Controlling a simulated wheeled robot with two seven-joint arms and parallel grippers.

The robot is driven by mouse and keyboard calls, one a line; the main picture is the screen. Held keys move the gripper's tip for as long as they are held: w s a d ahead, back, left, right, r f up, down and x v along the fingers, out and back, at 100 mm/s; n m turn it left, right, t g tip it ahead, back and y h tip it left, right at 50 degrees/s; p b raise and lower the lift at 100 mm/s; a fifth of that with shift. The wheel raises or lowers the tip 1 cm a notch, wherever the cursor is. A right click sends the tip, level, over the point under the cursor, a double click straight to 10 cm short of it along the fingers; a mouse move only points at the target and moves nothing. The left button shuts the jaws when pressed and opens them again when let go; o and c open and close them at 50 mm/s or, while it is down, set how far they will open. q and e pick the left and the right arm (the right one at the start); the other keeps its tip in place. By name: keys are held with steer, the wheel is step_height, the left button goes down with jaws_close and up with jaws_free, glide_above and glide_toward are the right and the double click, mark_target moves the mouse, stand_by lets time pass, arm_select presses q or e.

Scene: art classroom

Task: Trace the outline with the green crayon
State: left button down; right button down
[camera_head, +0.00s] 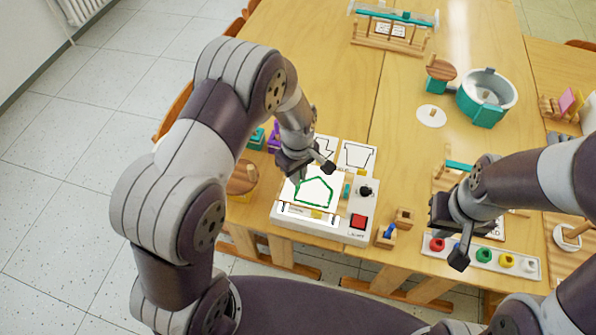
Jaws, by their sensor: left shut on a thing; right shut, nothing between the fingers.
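A white drawing device (280,222) stands near the table's front edge. Its sheet (316,186) bears a house-like outline (313,205) with thick green lines along much of it. My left gripper (299,177) is over the upper left part of the sheet, pointing down, shut on what I take to be the green crayon. The crayon itself is hidden or too small to make out.
The device has a red button (358,221) and a black knob (365,191). Two cards with drawn shapes lie behind it, one a cup-like shape (358,156). Small wooden blocks (404,217) stand to its right. A teal-and-white tub (487,97) stands further back. The table's middle is clear.

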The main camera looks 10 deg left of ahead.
stand_by(0.3)
arm_select(q)
step_height(320, 180, up, 4)
steer(key=p, duration=0.4)
steer(key=shift+r, duration=0.1)
